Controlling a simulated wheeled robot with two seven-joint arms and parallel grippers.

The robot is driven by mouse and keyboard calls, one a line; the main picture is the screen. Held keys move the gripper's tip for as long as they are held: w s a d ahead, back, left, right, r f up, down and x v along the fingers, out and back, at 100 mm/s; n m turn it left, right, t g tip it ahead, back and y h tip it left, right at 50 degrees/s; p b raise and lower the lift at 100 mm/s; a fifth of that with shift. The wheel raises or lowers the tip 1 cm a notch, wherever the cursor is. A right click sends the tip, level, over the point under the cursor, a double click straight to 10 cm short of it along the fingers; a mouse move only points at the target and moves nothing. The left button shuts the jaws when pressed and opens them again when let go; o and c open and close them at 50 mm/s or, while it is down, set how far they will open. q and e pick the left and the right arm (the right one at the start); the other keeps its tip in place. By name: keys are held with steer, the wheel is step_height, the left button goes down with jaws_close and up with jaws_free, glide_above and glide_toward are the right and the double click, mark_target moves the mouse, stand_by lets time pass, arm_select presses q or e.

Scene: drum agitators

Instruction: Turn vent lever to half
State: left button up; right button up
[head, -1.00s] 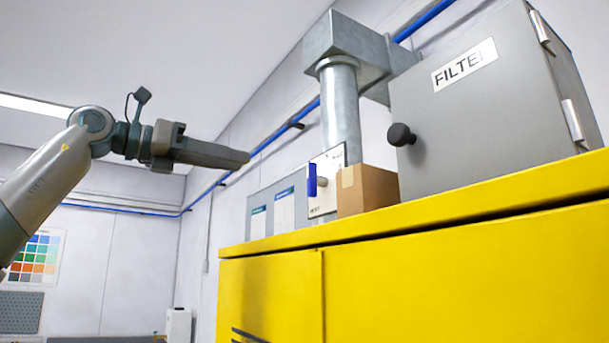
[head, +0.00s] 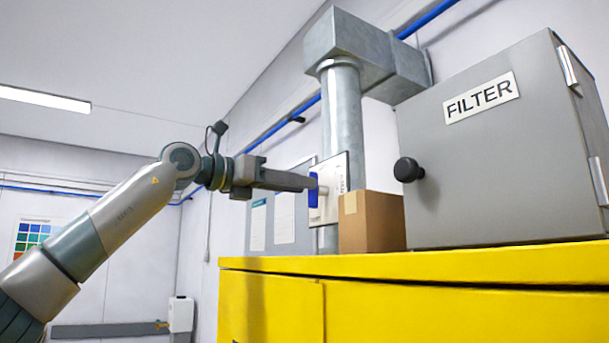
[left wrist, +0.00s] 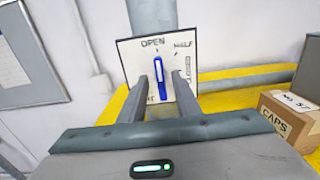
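The blue vent lever (head: 313,193) is mounted on a white plate (head: 330,188) in front of the grey duct pipe. In the left wrist view the lever (left wrist: 162,80) stands nearly upright, its upper end near the OPEN label. The plate (left wrist: 128,62) there also bears HALF at the upper right and what looks like CLOSED down the right side. My left gripper (head: 310,183) reaches the lever from the left. In the wrist view its two fingers (left wrist: 167,78) are apart, one on each side of the lever; I cannot tell whether they touch it. My right gripper is not in view.
A cardboard box (head: 371,222), marked CAPS in the wrist view (left wrist: 287,120), stands just right of the plate. A grey FILTER cabinet (head: 490,160) with a black knob (head: 408,170) is farther right. Both stand on the yellow cabinet (head: 450,265). The metal duct (head: 342,110) rises behind the plate.

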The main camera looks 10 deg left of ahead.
arm_select(q)
steer(key=shift+p+x, duration=0.4)
steer(key=shift+x, duration=0.75)
steer(key=shift+c, duration=0.3)
jaws_close()
